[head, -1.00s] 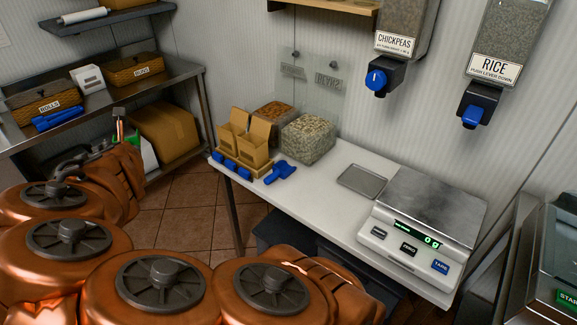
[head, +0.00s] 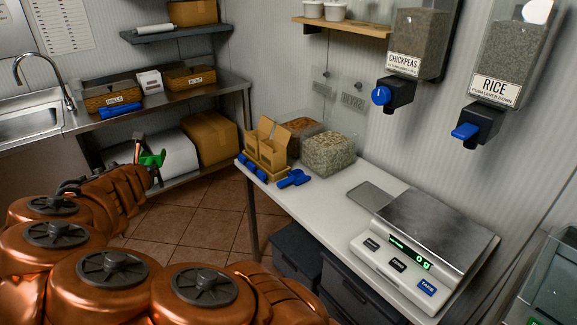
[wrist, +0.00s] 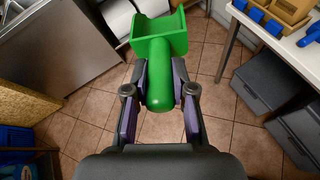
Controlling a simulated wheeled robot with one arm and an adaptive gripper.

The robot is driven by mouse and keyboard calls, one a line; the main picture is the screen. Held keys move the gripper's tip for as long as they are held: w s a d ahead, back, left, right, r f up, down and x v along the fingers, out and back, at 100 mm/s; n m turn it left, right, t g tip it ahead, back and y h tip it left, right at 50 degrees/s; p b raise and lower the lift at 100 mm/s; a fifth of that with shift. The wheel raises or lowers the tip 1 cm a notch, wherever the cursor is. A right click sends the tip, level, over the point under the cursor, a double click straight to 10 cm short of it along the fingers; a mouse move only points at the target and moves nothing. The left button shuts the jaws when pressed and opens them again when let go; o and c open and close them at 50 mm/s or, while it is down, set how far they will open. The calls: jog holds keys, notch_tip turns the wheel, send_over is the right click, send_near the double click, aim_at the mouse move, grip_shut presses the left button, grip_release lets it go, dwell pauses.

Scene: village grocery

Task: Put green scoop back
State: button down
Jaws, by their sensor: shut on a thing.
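The green scoop (wrist: 160,45) is held by its handle in my gripper (wrist: 160,92), with its open bowl pointing away from the wrist. The purple-padded fingers press on both sides of the handle. In the head view my gripper (head: 142,155) is at the left, over the floor in front of the steel shelf, with the green scoop (head: 154,159) at its tip. The scoop is clear of the tables there.
A white table (head: 335,215) holds blue scoops (head: 294,179), boxes (head: 267,148), clear bins of dry goods (head: 328,153) and a scale (head: 425,245). A steel counter (head: 190,97) with baskets (head: 112,98) and a blue scoop (head: 120,110) stands behind. Dark bins (head: 297,250) sit under the table.

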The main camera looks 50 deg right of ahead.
jog(key=s+d+f+m+g+h+b, duration=0.1)
jog(key=d+f+m+g+h, duration=0.1)
jog(key=d, duration=0.5)
jog(key=s+d+f+m+g+h+b, duration=0.1)
jog(key=d+f+m+b, duration=0.15)
jog(key=d, duration=0.55)
jog(key=m+g+h+b, duration=0.2)
jog(key=m+g+b, duration=0.3)
jog(key=m+g, duration=0.4)
send_over(299, 201)
notch_tip(299, 201, down, 7)
jog(key=g, duration=0.1)
jog(key=shift+n, duration=0.45)
notch_tip(299, 201, down, 15)
jog(key=b, duration=1)
jog(key=shift+d+f, duration=0.1)
jog(key=shift+f, duration=0.1)
jog(key=c, duration=0.9)
grip_release()
jog(key=v, duration=1.2)
jog(key=shift+f, duration=0.25)
